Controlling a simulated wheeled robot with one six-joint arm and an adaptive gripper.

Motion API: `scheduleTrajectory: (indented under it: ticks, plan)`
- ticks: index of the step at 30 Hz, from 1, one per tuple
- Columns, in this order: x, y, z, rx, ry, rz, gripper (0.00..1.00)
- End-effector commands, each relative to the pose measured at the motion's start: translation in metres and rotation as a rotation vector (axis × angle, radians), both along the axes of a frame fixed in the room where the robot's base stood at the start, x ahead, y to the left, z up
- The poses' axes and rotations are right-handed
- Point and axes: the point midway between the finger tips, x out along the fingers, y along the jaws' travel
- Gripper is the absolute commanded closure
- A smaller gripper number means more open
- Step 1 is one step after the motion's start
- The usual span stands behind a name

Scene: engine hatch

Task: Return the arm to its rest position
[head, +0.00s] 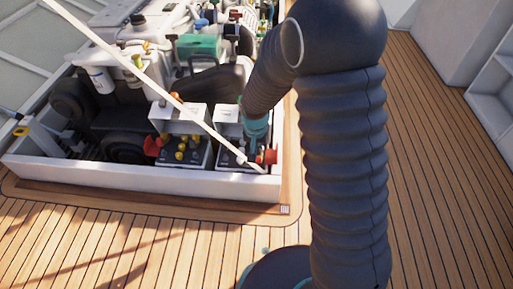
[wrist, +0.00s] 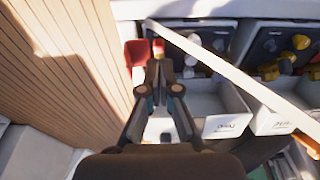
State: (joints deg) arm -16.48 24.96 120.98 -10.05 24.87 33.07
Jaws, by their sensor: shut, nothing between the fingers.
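My arm (head: 345,150), in a dark ribbed sleeve, rises in the right half of the head view and bends over toward the front right corner of the open engine hatch. My gripper (head: 255,150) points down there, beside a black panel and a red part (head: 270,156). In the wrist view my gripper (wrist: 158,66) is shut and empty. Its tips overlap a small red-and-yellow part (wrist: 158,48) in the picture; I cannot tell whether they touch. A red cup-like part (wrist: 137,52) lies just left of the tips.
A white diagonal strut (head: 165,88) crosses the hatch close to my gripper; it also shows in the wrist view (wrist: 225,70). White labelled boxes (wrist: 222,112) stand beside the fingers. The white hatch rim (head: 140,180) borders the engine. Wooden deck (head: 440,190) at right is clear.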

Motion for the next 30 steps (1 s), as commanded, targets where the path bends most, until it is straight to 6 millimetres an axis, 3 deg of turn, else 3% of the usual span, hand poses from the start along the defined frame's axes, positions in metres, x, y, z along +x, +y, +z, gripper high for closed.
scheduleTrajectory:
  ticks: [19, 23, 30]
  plan:
    - [-0.006, -0.003, -0.001, -0.022, 0.028, 0.061, 1.00]
    - [-0.039, -0.013, -0.008, -0.060, 0.137, 0.153, 1.00]
    - [-0.081, -0.030, 0.038, -0.067, 0.194, 0.240, 1.00]
